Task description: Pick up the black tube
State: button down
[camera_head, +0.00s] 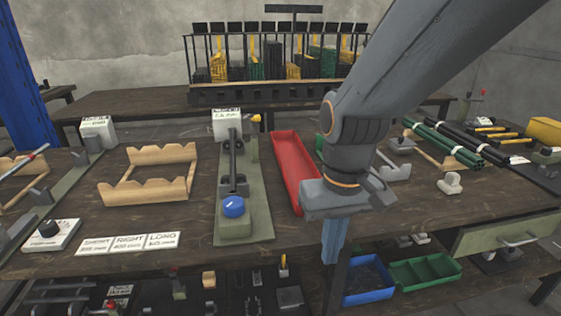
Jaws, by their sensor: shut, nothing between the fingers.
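Several black tubes (483,142) lie side by side on the right part of the workbench, just right of a bundle of dark green tubes (441,142). The tubes slant from back left to front right and seem to rest on a wooden rack. My gripper (333,243) points down near the bench's front edge, left of the tubes and well apart from them. Its narrow fingers are together with nothing between them. My arm hides part of the bench behind it.
A red tray (294,168) lies just left of my gripper, beside a press with a blue knob (233,206). A wooden cradle (148,180) stands farther left. Blue (369,280) and green (425,272) bins sit below. A small grey fixture (450,183) stands before the tubes.

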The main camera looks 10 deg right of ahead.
aim_at(233, 178)
jog(key=k, duration=0.5)
jog(key=u, duration=2)
jog(key=i, duration=1.65)
jog(key=z, duration=2.1)
